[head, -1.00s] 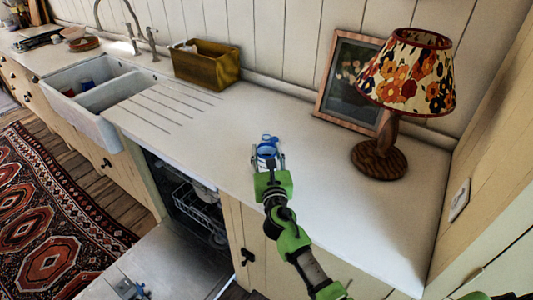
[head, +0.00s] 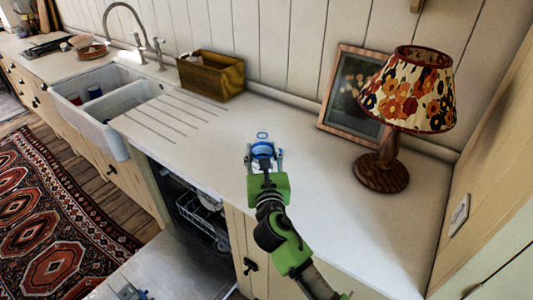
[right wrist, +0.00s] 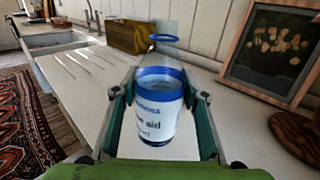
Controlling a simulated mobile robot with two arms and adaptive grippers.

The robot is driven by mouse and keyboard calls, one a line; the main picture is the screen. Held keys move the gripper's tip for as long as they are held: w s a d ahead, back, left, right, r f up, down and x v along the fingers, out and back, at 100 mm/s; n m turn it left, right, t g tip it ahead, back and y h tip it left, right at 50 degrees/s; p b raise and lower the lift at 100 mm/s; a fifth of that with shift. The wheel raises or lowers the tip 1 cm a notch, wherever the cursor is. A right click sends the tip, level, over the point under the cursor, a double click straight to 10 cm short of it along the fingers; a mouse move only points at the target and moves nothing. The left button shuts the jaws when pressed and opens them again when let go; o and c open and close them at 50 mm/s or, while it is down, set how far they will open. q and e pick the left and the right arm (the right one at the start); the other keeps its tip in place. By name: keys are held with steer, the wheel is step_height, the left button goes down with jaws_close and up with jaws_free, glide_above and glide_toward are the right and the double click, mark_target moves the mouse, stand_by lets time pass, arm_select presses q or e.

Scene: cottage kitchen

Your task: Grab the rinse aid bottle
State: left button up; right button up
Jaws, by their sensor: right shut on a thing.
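The rinse aid bottle (head: 262,151) is a clear and white bottle with a blue band and a blue ring at its top. My right gripper (head: 265,160) is shut on it, over the white countertop (head: 330,205). In the right wrist view the bottle (right wrist: 160,105) stands upright between the two fingers of my right gripper (right wrist: 160,120), its printed label facing the camera. I cannot tell whether its base touches the counter. My left gripper is not in view.
A patterned lamp (head: 380,172) and a framed picture (head: 352,100) stand to the right of the bottle. A wooden box (head: 211,77) and a double sink (head: 120,108) are to the left. The open dishwasher (head: 195,212) is below the counter. Counter around the bottle is clear.

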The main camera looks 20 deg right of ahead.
steer(key=s+a+r+b, duration=0.1)
steer(key=s+a+r, duration=0.3)
steer(key=s+a, duration=0.2)
steer(key=shift+s, duration=0.25)
stand_by(0.3)
